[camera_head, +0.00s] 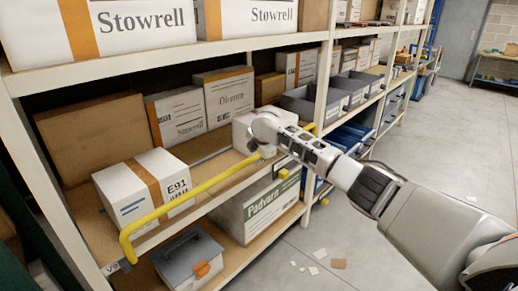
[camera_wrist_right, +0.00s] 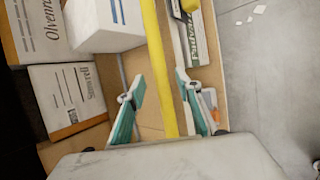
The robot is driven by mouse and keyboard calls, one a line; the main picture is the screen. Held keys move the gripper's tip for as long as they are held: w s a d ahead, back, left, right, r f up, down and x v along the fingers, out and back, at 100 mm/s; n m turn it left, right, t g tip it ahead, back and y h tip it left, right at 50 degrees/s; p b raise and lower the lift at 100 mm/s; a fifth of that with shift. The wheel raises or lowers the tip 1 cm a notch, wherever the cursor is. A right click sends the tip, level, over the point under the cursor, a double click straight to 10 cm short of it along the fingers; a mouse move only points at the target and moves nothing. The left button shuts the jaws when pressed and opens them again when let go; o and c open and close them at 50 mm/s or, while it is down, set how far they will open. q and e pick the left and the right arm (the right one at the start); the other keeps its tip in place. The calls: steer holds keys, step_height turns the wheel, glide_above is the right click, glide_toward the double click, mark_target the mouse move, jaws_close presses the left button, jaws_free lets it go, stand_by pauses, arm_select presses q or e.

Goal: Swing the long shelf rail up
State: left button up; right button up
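The long shelf rail (camera_head: 195,188) is a yellow bar along the front of the middle shelf, bent at its left end near the V9 label. In the right wrist view the rail (camera_wrist_right: 158,62) runs top to bottom between the two teal fingers of my right gripper (camera_wrist_right: 162,98). The fingers are apart, with a gap on each side of the bar. In the head view my right gripper (camera_head: 265,153) is at the rail's right half, its fingers mostly hidden by the wrist. My left gripper is in neither view.
A white E91 box (camera_head: 140,190) stands behind the rail, and a white box (camera_head: 245,128) is behind my gripper. A Padvarn box (camera_head: 255,212) and grey toolbox (camera_head: 188,258) are below. Floor right of the rack is mostly clear, with scraps (camera_head: 320,254).

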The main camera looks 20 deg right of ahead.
steer(key=shift+v, duration=3)
